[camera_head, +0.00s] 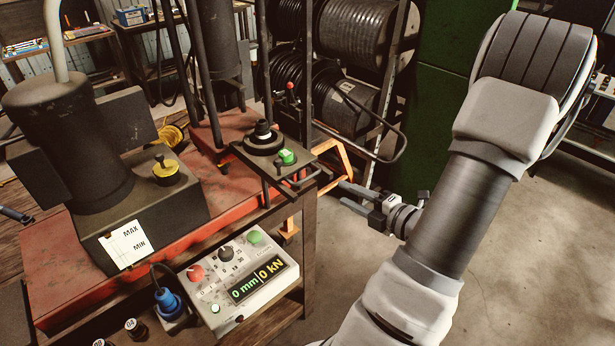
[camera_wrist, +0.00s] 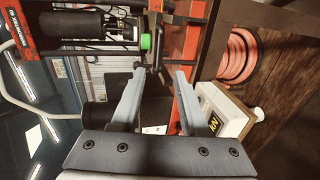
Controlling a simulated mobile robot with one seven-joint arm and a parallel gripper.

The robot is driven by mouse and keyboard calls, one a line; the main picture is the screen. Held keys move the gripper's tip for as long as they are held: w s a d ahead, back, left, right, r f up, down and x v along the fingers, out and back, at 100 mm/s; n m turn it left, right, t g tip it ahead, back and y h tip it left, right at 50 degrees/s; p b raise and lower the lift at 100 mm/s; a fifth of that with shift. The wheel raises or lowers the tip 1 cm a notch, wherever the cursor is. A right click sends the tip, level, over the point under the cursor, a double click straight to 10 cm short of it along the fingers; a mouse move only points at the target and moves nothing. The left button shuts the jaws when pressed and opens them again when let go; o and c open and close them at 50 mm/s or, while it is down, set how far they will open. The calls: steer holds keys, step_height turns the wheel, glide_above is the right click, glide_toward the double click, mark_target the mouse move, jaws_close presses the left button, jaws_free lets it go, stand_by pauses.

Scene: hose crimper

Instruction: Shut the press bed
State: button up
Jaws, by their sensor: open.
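What looks like the press bed is a dark plate (camera_head: 306,158) standing out from the red machine (camera_head: 60,255), with a black round knob-like part (camera_head: 263,136) and a green piece (camera_head: 287,157) on it. A dark bar handle (camera_head: 303,181) runs along its near right edge. I cannot tell for sure how far out it is. The green piece also shows in the wrist view (camera_wrist: 145,42), ahead of the fingers. My gripper (camera_head: 352,197) is open and empty, right of the handle and apart from it. In the wrist view its two fingers (camera_wrist: 160,76) are spread.
A control box (camera_head: 240,283) below the plate reads 0 mm and 0 kN. A black tank (camera_head: 70,145) stands at left. Hose reels (camera_head: 350,100) on a rack stand behind. Concrete floor (camera_head: 500,250) is clear at right. The wrist view shows a reddish hose coil (camera_wrist: 238,55).

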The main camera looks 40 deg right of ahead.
mark_target(309, 177)
steer(key=x, duration=1.3)
steer(key=shift+w+a+f+p, duration=0.1)
steer(key=shift+w+a+p, duration=0.15)
steer(key=shift+p, duration=0.1)
steer(key=shift+c, duration=0.3)
jaws_close()
stand_by(0.4)
